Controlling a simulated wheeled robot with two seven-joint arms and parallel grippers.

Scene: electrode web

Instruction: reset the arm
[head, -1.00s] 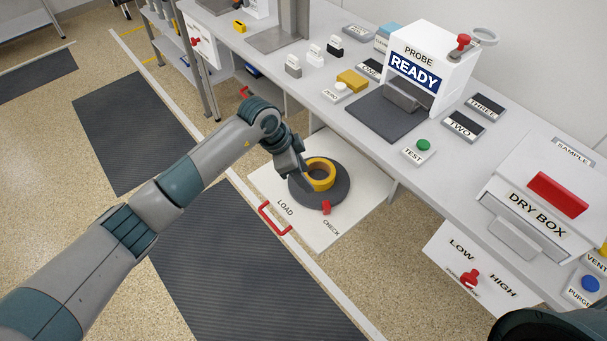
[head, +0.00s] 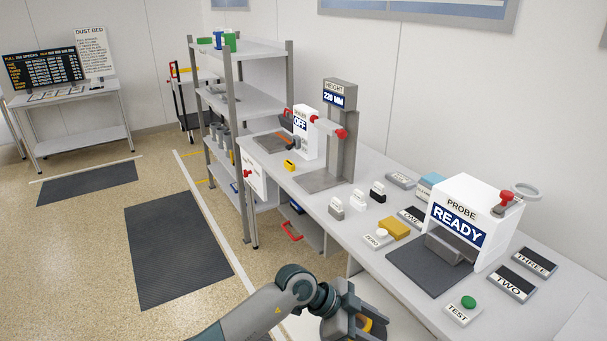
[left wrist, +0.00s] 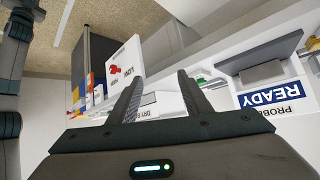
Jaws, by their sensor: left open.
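My left gripper (head: 372,318) is at the bottom of the head view, beside the bench front. Its two fingers are spread apart. In the left wrist view my left gripper (left wrist: 160,82) is open, with nothing held between its fingers. A yellow ring (head: 367,325) shows partly behind the fingers in the head view; the rest of it is hidden or cut off. My right gripper is in neither view.
The bench carries the probe unit (head: 462,225) reading READY, a height stand (head: 341,140) and small blocks. A grey shelf rack (head: 238,100) stands beyond. A floor mat (head: 178,250) lies left. The left wrist view shows the dry box (left wrist: 160,106) and a LOW/HIGH panel (left wrist: 124,66).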

